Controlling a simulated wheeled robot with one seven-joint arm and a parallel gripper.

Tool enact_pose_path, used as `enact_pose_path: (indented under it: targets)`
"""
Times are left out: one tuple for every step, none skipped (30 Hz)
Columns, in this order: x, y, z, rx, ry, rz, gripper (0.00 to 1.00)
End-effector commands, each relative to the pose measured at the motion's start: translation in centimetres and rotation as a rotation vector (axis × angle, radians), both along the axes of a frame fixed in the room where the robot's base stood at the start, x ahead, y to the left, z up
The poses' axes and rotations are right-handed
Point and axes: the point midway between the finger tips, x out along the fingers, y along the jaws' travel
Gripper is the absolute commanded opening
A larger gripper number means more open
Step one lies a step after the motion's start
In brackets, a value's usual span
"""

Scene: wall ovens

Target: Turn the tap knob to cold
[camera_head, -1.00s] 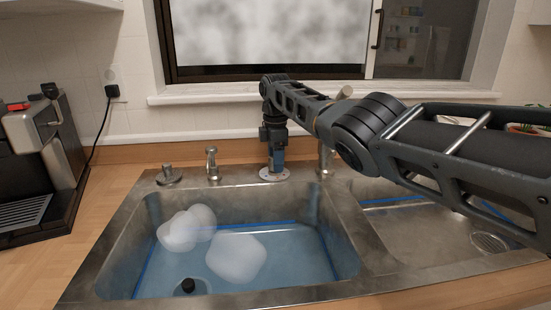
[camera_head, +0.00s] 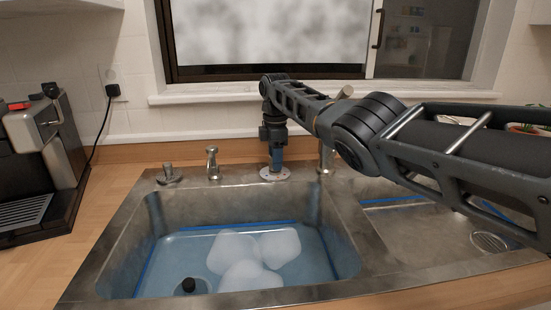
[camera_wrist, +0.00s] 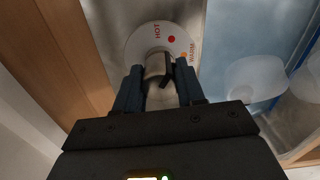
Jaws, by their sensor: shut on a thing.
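The tap knob (camera_wrist: 158,64) is a metal piece in the middle of a round white dial (camera_wrist: 138,45). The dial shows HOT with a red dot and WARM with an orange mark; no cold mark is readable. My gripper (camera_wrist: 158,76) has one dark finger on each side of the knob and is shut on it. In the head view my gripper (camera_head: 277,160) points down onto the dial (camera_head: 274,174) behind the sink, and hides the knob.
The left basin (camera_head: 165,221) holds bluish water with several pale lumps (camera_head: 280,247) and a dark plug (camera_head: 188,285). A spout (camera_head: 326,160) stands right of the dial. Smaller fittings (camera_head: 212,163) stand left. The window sill (camera_head: 210,97) is behind.

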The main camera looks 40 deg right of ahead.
Motion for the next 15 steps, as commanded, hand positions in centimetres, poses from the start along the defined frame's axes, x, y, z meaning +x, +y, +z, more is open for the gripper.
enact_pose_path:
  targets:
    - [-0.21, -0.34, -0.03, -0.002, 0.005, -0.006, 0.08]
    - [-0.22, -0.36, -0.03, -0.002, 0.005, -0.007, 0.08]
    - [-0.23, -0.37, -0.03, -0.003, 0.005, -0.008, 0.08]
    - [-0.23, -0.37, -0.03, -0.003, 0.005, -0.009, 0.08]
    - [-0.24, -0.38, -0.03, -0.003, 0.005, -0.010, 0.08]
    - [-0.25, -0.40, -0.04, -0.003, 0.005, -0.012, 0.08]
    - [-0.25, -0.41, -0.04, -0.003, 0.005, -0.013, 0.08]
    - [-0.26, -0.42, -0.04, -0.003, 0.005, -0.015, 0.08]
    - [-0.26, -0.43, -0.04, -0.003, 0.006, -0.017, 0.08]
    - [-0.28, -0.43, -0.04, -0.003, 0.006, -0.019, 0.08]
    - [-0.28, -0.44, -0.04, -0.003, 0.006, -0.021, 0.08]
    - [-0.28, -0.45, -0.04, -0.003, 0.006, -0.025, 0.08]
    - [-0.29, -0.46, -0.04, -0.003, 0.006, -0.028, 0.08]
    - [-0.30, -0.45, -0.03, -0.003, 0.006, -0.032, 0.08]
    - [-0.30, -0.46, -0.03, -0.003, 0.006, -0.038, 0.08]
